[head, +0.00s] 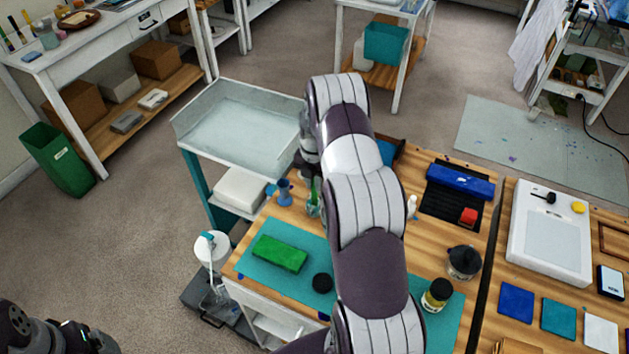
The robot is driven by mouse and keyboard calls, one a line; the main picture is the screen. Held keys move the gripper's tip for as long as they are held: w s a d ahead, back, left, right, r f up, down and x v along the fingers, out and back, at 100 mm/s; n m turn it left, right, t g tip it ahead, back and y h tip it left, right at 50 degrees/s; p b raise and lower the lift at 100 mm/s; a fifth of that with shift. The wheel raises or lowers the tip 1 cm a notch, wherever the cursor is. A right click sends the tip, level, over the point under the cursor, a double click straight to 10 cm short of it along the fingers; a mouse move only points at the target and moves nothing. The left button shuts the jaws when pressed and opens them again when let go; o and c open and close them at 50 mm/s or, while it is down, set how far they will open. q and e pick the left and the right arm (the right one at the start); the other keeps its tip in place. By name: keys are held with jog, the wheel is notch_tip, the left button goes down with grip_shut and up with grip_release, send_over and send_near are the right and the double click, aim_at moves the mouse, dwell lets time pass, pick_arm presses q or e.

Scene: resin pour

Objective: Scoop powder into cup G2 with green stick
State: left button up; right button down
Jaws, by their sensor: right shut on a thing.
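My right arm reaches up the middle of the head view and bends down at its far end. My right gripper (308,168) is partly hidden behind the arm, shut on a thin green stick (314,190). The stick points down at a small clear greenish cup (312,208) on the wooden bench; I cannot tell whether its tip is inside. No G2 label is readable. No powder can be made out. Only part of my left arm shows, bottom left.
A small blue vessel (284,192) stands beside the cup. A green block (280,254) lies on the teal mat (248,272). A white bottle (411,207) and a dark pot (463,262) stand right of the arm. A grey tray cart (190,122) adjoins the bench.

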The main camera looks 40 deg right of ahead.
jog(key=shift+r+p, duration=1.7)
jog(key=shift+r, duration=0.95)
notch_tip(320, 180, up, 5)
jog(key=p, duration=0.3)
jog(key=shift+r+p, duration=0.1)
jog(key=shift+p, duration=0.2)
